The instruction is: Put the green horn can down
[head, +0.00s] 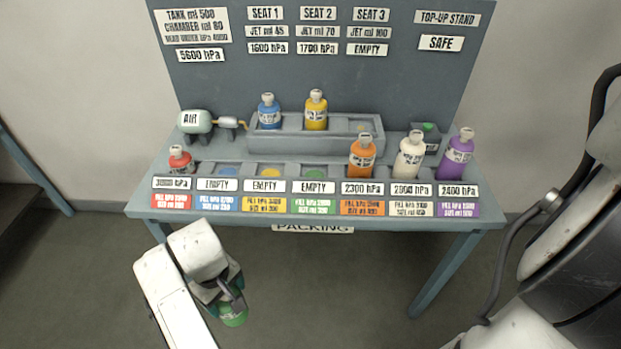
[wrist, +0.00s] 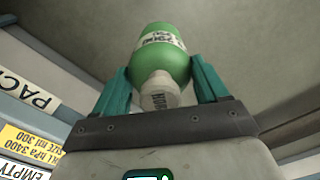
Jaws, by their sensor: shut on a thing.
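The green horn can (head: 233,316) is held by my gripper (head: 231,296) in front of the bench, over the floor, in the head view; the arm hides its upper part. In the wrist view the green can (wrist: 164,54) sits between two teal fingers of my gripper (wrist: 160,85), which is shut on it. Its pale cap (wrist: 158,92) points toward the wrist. In the bench's front row, the slot with a green spot (head: 315,174) is bare, above an "EMPTY" card (head: 315,187) and a green label (head: 314,206).
The front row holds red (head: 181,159), orange (head: 362,157), white (head: 410,156) and purple (head: 457,157) cans. Blue (head: 268,111) and yellow (head: 316,110) cans stand in the raised rack (head: 290,143). Blue (head: 229,171) and yellow (head: 271,173) spots are bare. An air tank (head: 194,122) stands left.

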